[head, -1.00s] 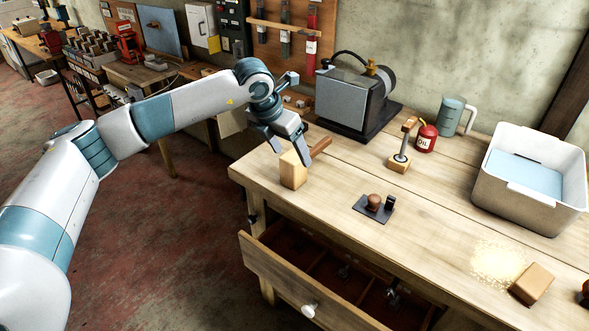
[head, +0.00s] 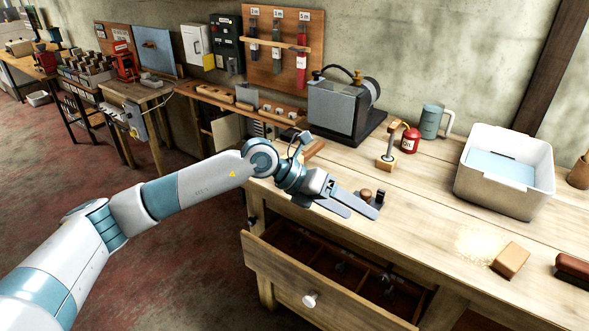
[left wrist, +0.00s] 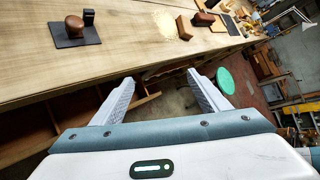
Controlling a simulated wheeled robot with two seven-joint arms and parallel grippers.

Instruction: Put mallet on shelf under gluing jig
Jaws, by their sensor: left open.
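The mallet's wooden handle (head: 314,149) shows on the bench behind my left arm; its pale block head, seen earlier, is now hidden by the arm. My left gripper (head: 362,206) is open and empty, reaching right across the bench's front edge, past the mallet. In the left wrist view its two fingers (left wrist: 160,80) stand apart with nothing between them, over the bench edge and open drawer. I cannot tell for sure which thing is the gluing jig or which shelf is under it.
A dark plate with a brown knob (left wrist: 72,30) lies near the gripper. An open drawer (head: 325,280) juts out below. A grinder-like machine (head: 345,108), red oil can (head: 410,139) and white tub (head: 506,185) stand behind. Another low table (head: 140,95) is at left.

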